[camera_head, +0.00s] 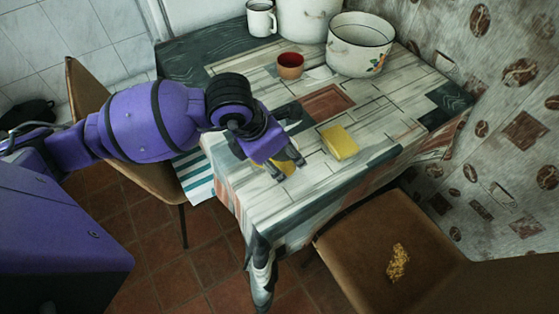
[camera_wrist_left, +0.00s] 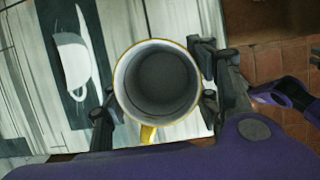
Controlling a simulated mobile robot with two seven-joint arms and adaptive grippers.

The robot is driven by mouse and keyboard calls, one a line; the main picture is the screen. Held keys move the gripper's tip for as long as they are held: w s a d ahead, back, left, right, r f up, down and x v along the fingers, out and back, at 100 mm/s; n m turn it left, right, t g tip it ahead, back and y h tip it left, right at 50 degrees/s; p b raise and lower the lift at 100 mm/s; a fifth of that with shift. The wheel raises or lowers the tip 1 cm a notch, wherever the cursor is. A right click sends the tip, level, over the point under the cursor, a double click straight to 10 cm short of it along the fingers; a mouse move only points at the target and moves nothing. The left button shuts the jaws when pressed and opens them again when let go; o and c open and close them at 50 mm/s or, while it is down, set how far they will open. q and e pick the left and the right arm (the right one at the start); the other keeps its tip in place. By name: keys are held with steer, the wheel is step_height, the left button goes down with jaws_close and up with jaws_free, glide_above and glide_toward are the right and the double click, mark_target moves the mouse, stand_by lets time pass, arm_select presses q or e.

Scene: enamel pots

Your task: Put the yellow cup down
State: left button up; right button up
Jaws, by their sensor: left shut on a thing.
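The yellow cup (camera_wrist_left: 158,82) shows from above in the left wrist view, with a yellow rim, a dark empty inside and its handle toward the bottom of the picture. My left gripper (camera_wrist_left: 155,110) is shut on it, with dark fingers on both sides of its wall. In the head view my left gripper (camera_head: 288,160) is over the near left part of the table (camera_head: 240,190), and only a little yellow of the cup shows beneath it. I cannot tell whether the cup's base touches the cloth.
A flat yellow patch or block (camera_head: 339,142) is right of the gripper. A red-brown cup (camera_head: 290,66), a white pot (camera_head: 359,46), another pot (camera_head: 308,18) and a white mug (camera_head: 261,18) stand farther back. Chairs flank the table; the cloth between has free room.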

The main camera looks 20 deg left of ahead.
arm_select(q)
steer(key=f, duration=0.3)
steer(key=shift+w+a+f, duration=0.2)
steer(key=shift+f, duration=0.1)
steer(key=o, duration=1.3)
steer(key=shift+o, duration=0.2)
steer(key=v, duration=1.2)
